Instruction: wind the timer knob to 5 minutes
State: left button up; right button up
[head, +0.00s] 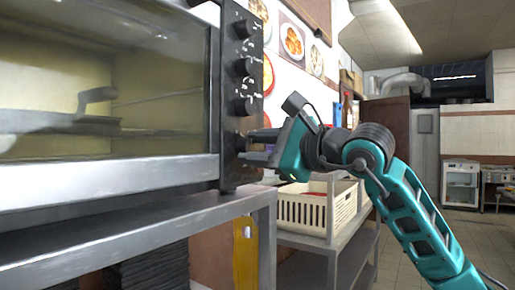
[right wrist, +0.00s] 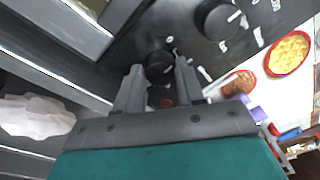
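The timer knob is one of several black knobs on the black control panel (head: 229,85) of an oven. I cannot tell from its markings which knob is the timer. My right gripper (head: 258,147) is at the panel's lowest knob, which it mostly hides in the head view. In the right wrist view that dark round knob (right wrist: 159,66) lies between the tips of my open right gripper (right wrist: 159,72), with a narrow gap seeming to show on each side. Another knob (right wrist: 221,19) is farther up the panel. My left gripper is not in view.
The oven's glass door (head: 100,80) fills the left, above a metal table (head: 150,225). A cream plastic crate (head: 318,208) stands on a shelf behind my right gripper. Food pictures (head: 291,40) hang on the wall. Open floor lies to the right.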

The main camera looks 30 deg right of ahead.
jog(key=c, duration=0.5)
jog(key=shift+c, duration=0.2)
jog(key=shift+m, duration=0.4)
jog(key=m, duration=0.4)
jog(key=shift+m+g, duration=0.4)
jog(key=shift+m, duration=1.1)
jog(key=o, duration=1)
jog(key=shift+o, duration=0.2)
